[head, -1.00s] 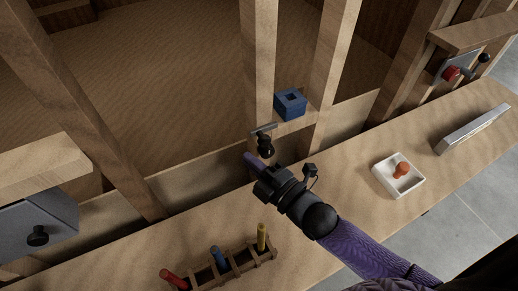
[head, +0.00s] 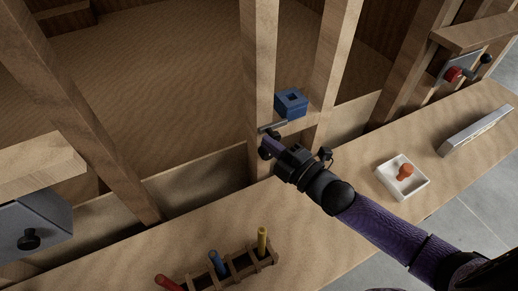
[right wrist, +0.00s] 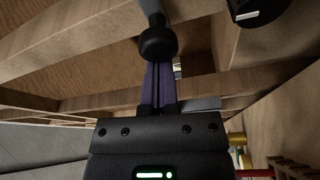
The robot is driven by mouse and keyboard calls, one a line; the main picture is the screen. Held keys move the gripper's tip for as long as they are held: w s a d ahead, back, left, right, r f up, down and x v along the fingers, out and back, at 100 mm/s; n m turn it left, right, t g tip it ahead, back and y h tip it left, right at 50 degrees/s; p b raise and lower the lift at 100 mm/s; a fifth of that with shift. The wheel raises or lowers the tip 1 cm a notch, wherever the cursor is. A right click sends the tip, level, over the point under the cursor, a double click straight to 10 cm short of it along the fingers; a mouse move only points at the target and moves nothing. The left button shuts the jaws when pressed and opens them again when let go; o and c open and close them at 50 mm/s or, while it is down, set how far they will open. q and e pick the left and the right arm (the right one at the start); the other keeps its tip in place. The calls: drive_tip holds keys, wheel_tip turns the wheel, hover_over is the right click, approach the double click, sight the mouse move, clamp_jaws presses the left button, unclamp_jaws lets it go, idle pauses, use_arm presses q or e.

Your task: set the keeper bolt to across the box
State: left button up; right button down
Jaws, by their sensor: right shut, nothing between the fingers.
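The keeper bolt appears to be the short grey metal bar (head: 273,127) with a black knob, in front of and just below the blue box (head: 291,103) between two wooden posts. My right gripper (head: 268,146) is shut and empty, its purple fingers at the knob and partly covering it. In the right wrist view the shut fingers (right wrist: 158,88) point at a round black knob (right wrist: 157,43) on a grey stem. The fingertips overlap the knob's lower edge there; I cannot tell whether they touch. My left gripper is not in view.
A white tray (head: 384,176) with an orange knob-like piece and a silver bar (head: 476,130) lie on the right ledge. A wooden rack (head: 240,270) holds coloured pegs in front. A grey panel (head: 38,222) with a black knob is at left; another panel (head: 458,68) is at upper right.

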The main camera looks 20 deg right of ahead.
drive_tip(key=shift+w+d, duration=0.15)
drive_tip(key=shift+d, duration=0.75)
drive_tip(key=p+v, duration=0.2)
drive_tip(key=v, duration=0.8)
